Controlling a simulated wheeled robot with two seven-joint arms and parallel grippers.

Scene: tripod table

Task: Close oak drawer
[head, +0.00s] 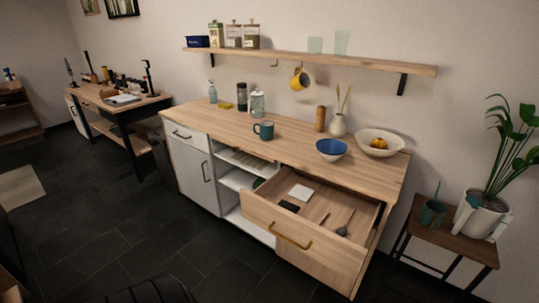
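The oak drawer (335,262) is at the right end of the long wooden counter and stands pulled well out. Its front has a brass bar handle (290,237). Inside lie a white square item (301,192), a dark flat item (289,207) and a dark spoon-like utensil (344,230). The drawer's right side wall shows up to the cabinet, and nothing visibly blocks its travel. Neither of my grippers shows in the head view.
The counter (215,119) holds a teal mug (264,130), a blue bowl (331,149) and a white bowl (381,142). A small side table (457,239) with a potted plant (482,215) stands to the right. The dark floor before the cabinet is clear.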

